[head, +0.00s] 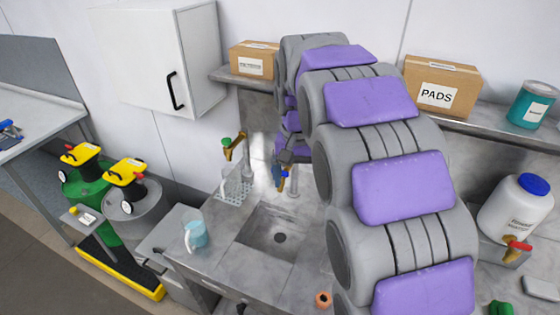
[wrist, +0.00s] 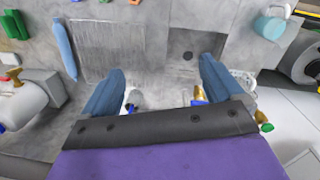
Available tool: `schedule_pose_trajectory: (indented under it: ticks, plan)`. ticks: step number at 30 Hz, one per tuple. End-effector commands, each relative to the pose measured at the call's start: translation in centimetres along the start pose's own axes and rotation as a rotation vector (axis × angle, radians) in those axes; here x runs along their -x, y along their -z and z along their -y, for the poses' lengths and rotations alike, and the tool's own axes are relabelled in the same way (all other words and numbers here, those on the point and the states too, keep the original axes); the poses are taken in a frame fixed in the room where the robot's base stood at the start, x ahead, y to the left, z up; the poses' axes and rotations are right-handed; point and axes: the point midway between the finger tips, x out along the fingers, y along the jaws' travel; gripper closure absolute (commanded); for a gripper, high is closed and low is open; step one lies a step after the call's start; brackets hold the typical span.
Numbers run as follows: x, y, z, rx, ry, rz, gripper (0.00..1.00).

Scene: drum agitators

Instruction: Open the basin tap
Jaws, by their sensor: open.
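The grey sink basin (head: 270,235), with a dark drain, is set in the counter; it also shows in the wrist view (wrist: 190,48). Behind its far edge stands a tap (head: 283,181) with brass and blue parts, partly hidden by my gripper (head: 285,160). In the wrist view my gripper (wrist: 162,66) is open, its two blue fingers spread and empty. A brass part with blue (wrist: 199,95) shows beside the right finger, and a pale spout-like part (wrist: 133,97) beside the left. I cannot tell whether either finger touches them.
A brass tap with a green knob (head: 235,146) stands left of the basin. A clear blue jug (head: 195,232) sits on the counter's left. A white container with a red-handled tap (head: 515,210) stands right. A shelf with boxes (head: 440,88) runs behind my arm.

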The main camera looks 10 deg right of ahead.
Motion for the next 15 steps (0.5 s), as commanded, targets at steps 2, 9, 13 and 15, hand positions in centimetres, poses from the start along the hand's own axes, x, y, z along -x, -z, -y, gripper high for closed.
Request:
schedule_pose_trajectory:
  ticks: [2,9,13,15]
  plan:
    - [1.1,2.5,0.4,-0.021,0.003,-0.005,0.06]
    - [2.7,8.6,1.1,-0.083,0.017,-0.017,0.06]
    - [3.3,11.3,2.0,-0.115,0.021,-0.022,0.06]
    - [3.6,12.6,2.9,-0.130,0.023,-0.030,0.06]
